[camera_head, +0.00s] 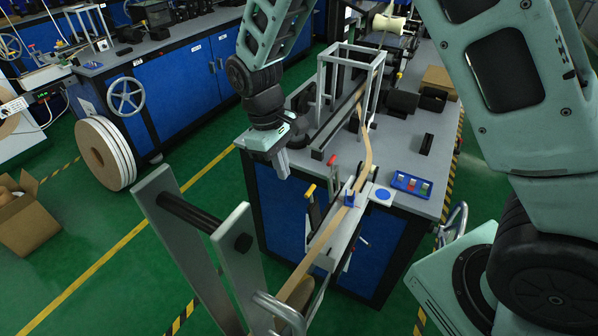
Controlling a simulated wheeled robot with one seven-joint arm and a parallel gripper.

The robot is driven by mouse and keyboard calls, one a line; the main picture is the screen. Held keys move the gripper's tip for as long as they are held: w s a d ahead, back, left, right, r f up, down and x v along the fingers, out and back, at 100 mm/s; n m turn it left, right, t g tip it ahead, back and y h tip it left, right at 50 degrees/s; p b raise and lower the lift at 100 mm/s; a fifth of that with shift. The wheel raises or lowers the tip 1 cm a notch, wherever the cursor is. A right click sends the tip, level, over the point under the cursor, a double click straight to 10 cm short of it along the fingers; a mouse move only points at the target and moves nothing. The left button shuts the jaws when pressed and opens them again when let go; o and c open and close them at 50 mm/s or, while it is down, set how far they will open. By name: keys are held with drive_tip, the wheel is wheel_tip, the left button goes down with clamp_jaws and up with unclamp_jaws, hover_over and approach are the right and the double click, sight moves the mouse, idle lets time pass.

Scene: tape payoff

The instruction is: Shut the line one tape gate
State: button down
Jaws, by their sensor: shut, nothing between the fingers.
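My gripper (282,168) hangs pointing down at the near left corner of the grey workbench, left of the tape path, its fingers shut and empty. A tan tape (365,150) runs from a white frame on the bench down over a pale guide plate (333,235) towards the front. A small blue block (350,199) sits at the tape on this plate. A red-tipped lever (332,161) and a yellow-tipped lever (311,190) stand left of the tape, apart from my gripper. I cannot tell which part is the gate, or whether it is open.
A blue tray (411,185) with small coloured pieces and a blue disc (383,195) lie right of the tape. A grey stand with a black bar (190,213) rises in front. A white-edged reel (105,153) and a cardboard box (27,222) stand at left. Green floor between benches is clear.

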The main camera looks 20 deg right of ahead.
sight(313, 209)
drive_tip(key=shift+s+d+f+p, duration=0.3)
drive_tip(key=shift+s+d, duration=0.15)
drive_tip(key=shift+s, duration=0.15)
drive_tip(key=shift+s+d+f+p, duration=0.2)
drive_tip(key=shift+s+d+p, duration=0.2)
drive_tip(key=shift+s, duration=0.2)
drive_tip(key=shift+s+d+f+p, duration=0.25)
drive_tip(key=shift+s+d, duration=0.2)
drive_tip(key=shift+s, duration=0.15)
drive_tip(key=shift+s, duration=0.1)
